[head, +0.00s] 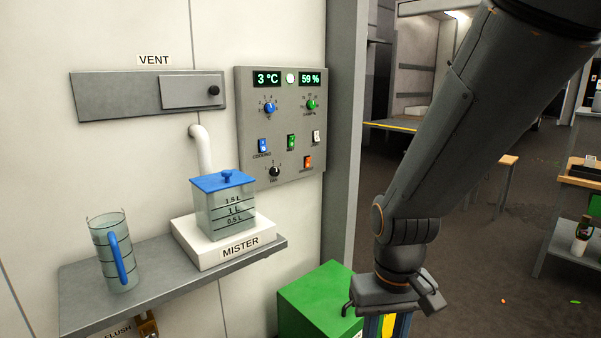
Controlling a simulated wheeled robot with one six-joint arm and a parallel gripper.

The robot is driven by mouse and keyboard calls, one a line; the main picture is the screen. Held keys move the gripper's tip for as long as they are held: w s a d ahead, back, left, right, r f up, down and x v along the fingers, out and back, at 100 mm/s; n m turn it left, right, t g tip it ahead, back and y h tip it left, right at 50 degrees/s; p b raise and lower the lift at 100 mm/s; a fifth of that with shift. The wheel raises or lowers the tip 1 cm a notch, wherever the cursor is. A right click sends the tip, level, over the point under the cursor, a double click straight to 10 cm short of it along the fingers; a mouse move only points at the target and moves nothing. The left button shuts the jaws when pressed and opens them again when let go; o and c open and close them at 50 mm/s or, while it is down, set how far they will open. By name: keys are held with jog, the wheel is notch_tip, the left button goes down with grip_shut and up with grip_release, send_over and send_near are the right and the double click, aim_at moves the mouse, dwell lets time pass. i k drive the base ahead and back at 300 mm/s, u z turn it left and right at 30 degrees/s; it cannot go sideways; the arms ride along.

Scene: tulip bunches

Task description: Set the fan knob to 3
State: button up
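The fan knob (274,171) is a small black dial low on the left of the grey control panel (300,145). Small numerals surround it, and a label sits below it. Its pointer setting is too small to read. My gripper (396,310) hangs at the bottom, right of the panel and lower than it, well apart from the knob. Its fingertips are cut off or hidden, and a yellow and blue thing shows just under it. I cannot tell whether it is held.
The panel also carries a blue knob (269,108), a green knob (311,104), switches and displays reading 3 °C and 59 %. A shelf (85,310) holds a jug (106,255) and the mister tank (225,208). A green box (318,300) stands below the panel.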

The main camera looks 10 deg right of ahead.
aim_at(274, 172)
jog(key=z, duration=0.05)
jog(key=i, duration=0.95)
jog(key=u, duration=0.45)
